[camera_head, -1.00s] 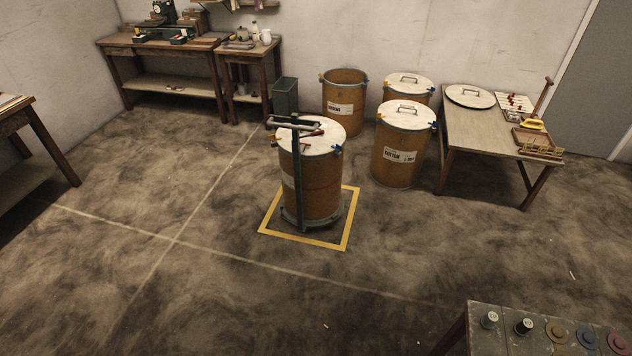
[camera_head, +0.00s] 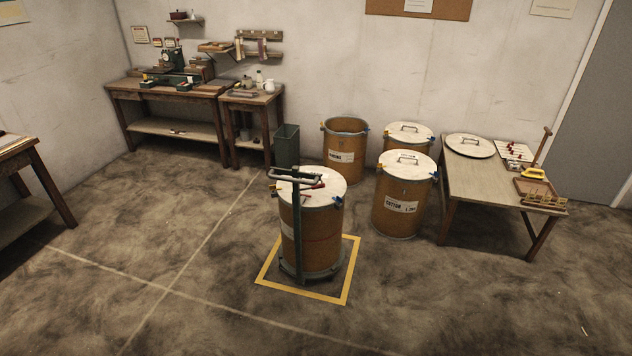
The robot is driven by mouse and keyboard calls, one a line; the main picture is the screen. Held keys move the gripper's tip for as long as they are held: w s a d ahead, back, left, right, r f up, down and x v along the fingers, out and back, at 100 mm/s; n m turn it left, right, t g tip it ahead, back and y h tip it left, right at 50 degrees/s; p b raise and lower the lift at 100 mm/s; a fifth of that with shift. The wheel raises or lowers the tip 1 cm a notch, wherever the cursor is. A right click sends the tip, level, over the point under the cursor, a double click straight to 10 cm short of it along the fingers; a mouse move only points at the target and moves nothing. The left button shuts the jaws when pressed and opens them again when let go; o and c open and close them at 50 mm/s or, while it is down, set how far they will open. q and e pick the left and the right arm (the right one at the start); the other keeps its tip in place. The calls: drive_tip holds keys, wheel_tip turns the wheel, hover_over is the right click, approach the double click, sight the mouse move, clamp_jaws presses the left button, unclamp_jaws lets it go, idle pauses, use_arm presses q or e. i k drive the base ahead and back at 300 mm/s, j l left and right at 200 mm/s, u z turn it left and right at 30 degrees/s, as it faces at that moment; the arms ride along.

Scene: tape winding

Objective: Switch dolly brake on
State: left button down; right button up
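The dolly (camera_head: 297,236) stands on the floor inside a yellow taped square (camera_head: 333,298). It has a dark upright post with a crossbar handle (camera_head: 293,174) at the top. A brown drum (camera_head: 322,229) with a pale lid (camera_head: 322,190) stands upright on its round base. A small red part shows by the lid near the handle; I cannot tell what it is. The brake is too small or hidden to make out, so its setting cannot be told. Neither of my grippers is in view.
Several brown drums stand behind, including one labelled cotton (camera_head: 404,206) and an open one (camera_head: 345,150). A table (camera_head: 475,180) stands at the right. A green bin (camera_head: 287,147) and workbenches (camera_head: 172,98) stand at the back left. The floor in front is clear.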

sight(312, 187)
drive_tip(key=i+l, duration=0.2)
drive_tip(key=i, duration=0.25)
drive_tip(key=i+l, duration=0.2)
drive_tip(key=i, duration=0.25)
drive_tip(key=i+l+u, duration=0.1)
drive_tip(key=i, duration=0.35)
drive_tip(key=i+l, duration=0.6)
drive_tip(key=i, duration=0.3)
drive_tip(key=j+u, duration=0.05)
